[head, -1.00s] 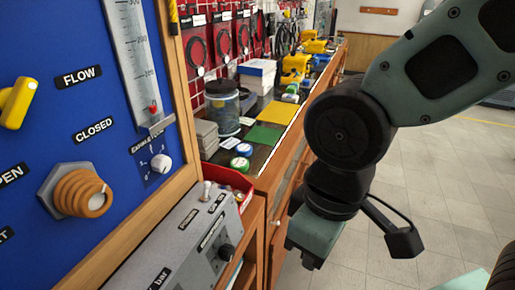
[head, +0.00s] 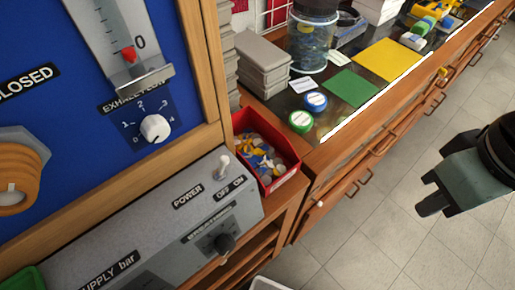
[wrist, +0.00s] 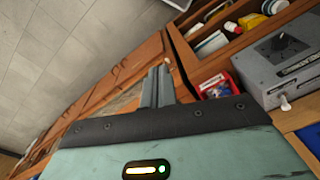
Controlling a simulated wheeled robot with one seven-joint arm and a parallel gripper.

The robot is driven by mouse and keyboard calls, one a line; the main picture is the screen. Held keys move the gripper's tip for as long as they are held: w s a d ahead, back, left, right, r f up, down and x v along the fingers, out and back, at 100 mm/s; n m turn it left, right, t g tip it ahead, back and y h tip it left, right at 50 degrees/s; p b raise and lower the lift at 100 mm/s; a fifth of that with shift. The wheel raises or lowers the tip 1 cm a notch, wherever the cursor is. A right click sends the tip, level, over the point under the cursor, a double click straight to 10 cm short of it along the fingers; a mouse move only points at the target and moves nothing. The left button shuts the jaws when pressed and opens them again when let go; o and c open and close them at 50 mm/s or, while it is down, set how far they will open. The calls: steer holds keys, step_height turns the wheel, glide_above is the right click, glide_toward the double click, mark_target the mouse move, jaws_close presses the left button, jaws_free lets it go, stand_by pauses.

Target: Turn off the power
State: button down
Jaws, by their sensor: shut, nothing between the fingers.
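A grey control box (head: 165,235) sits below the blue panel in the head view. A small pale toggle switch (head: 221,167) stands on its top right, by the labels POWER and OFF ON. I cannot tell for sure which side its lever leans to. The box also shows at the right of the wrist view (wrist: 268,82), with a small pale switch (wrist: 285,103) on its near edge. My gripper (head: 428,194) is at the right of the head view, over the floor and well apart from the switch. Its fingers are together and empty in the wrist view (wrist: 157,88).
A red bin of small parts (head: 291,147) stands right behind the switch. A black knob (head: 225,243) is on the box, and a white exhaust knob (head: 155,128) is on the blue panel (head: 35,110). A long counter (head: 330,135) runs back. Floor at the right is free.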

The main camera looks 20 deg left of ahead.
steer(key=w+a+f+n+t+y, duration=0.25)
steer(key=w+a+n, duration=0.25)
steer(key=w+n, duration=0.25)
steer(key=w+a+f+n+t+y, duration=0.1)
steer(key=w+a+f+n+y, duration=0.35)
steer(key=w, duration=0.45)
steer(key=s+a+f+n+g+y+p, duration=0.1)
steer(key=a+f+n+g+y, duration=0.2)
steer(key=a+n, duration=0.6)
steer(key=s+d+r+n+g+y, duration=0.3)
steer(key=s+n+g+y, duration=0.3)
steer(key=s+n+g, duration=0.3)
steer(key=d+n+g, duration=0.1)
steer(key=n, duration=0.1)
steer(key=shift+s+d+n+y+p, duration=0.25)
steer(key=shift+d+n+y+p, duration=0.05)
steer(key=shift+d+n+y, duration=0.1)
